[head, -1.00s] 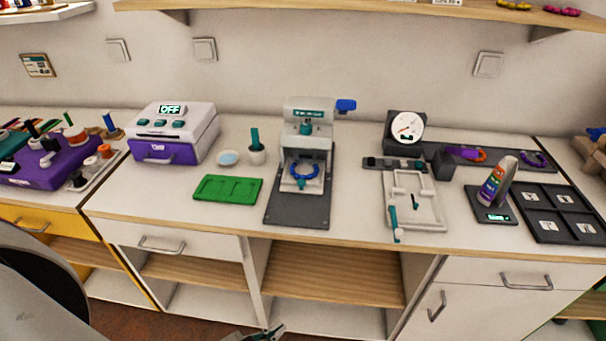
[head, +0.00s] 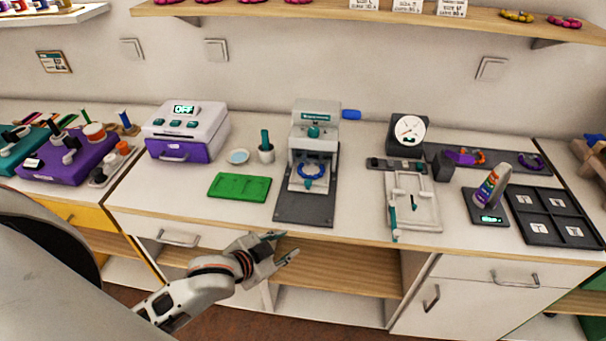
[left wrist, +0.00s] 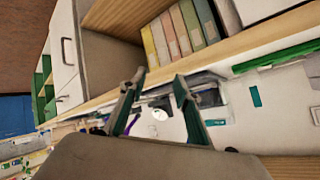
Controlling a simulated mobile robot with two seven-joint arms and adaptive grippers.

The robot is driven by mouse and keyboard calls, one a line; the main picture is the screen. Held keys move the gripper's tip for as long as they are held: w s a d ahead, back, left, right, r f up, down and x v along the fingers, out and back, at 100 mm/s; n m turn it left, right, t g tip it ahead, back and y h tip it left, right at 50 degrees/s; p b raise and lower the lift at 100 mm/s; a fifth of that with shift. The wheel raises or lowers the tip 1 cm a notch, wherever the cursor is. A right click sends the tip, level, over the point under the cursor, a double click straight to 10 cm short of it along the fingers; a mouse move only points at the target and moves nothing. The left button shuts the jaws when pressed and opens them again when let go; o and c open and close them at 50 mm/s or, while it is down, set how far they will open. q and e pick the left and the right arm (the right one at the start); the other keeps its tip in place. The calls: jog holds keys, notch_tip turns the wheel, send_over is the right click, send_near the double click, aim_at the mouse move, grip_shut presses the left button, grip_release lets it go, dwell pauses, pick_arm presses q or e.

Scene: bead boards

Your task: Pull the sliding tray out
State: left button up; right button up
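A white and grey press (head: 314,120) stands on a dark base plate (head: 305,208) at the middle of the counter. A light sliding tray (head: 309,186) sits low in the press, with a blue bead ring (head: 312,170) on it. A blue handle (head: 351,114) shows at the press's upper right. My left gripper (head: 289,246) is open and empty, in front of the counter edge and below the press in the picture. Its two spread fingers also show in the left wrist view (left wrist: 157,90). My right gripper is in neither view.
A green board (head: 239,187) and a white device with a purple drawer (head: 181,152) are left of the press. A cup (head: 266,154) stands close by. A white jig (head: 412,200), a bottle (head: 492,187) and a dark sorting tray (head: 556,214) are to the right.

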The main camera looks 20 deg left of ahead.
pick_arm(q)
jog(key=w+r+h, duration=0.1)
jog(key=w, duration=0.1)
jog(key=w+r+h, duration=0.1)
jog(key=w, duration=0.3)
jog(key=shift+d+r+h, duration=0.25)
jog(key=shift+r+h, duration=0.15)
jog(key=n+t+h, duration=0.1)
jog(key=n+h, duration=0.1)
send_near(307, 182)
jog(key=shift+w+d+f+p, duration=0.2)
jog(key=shift+w+d+p, duration=0.05)
jog(key=shift+w+p, duration=0.15)
jog(key=shift+x, duration=3.75)
jog(key=shift+c, duration=0.4)
grip_shut()
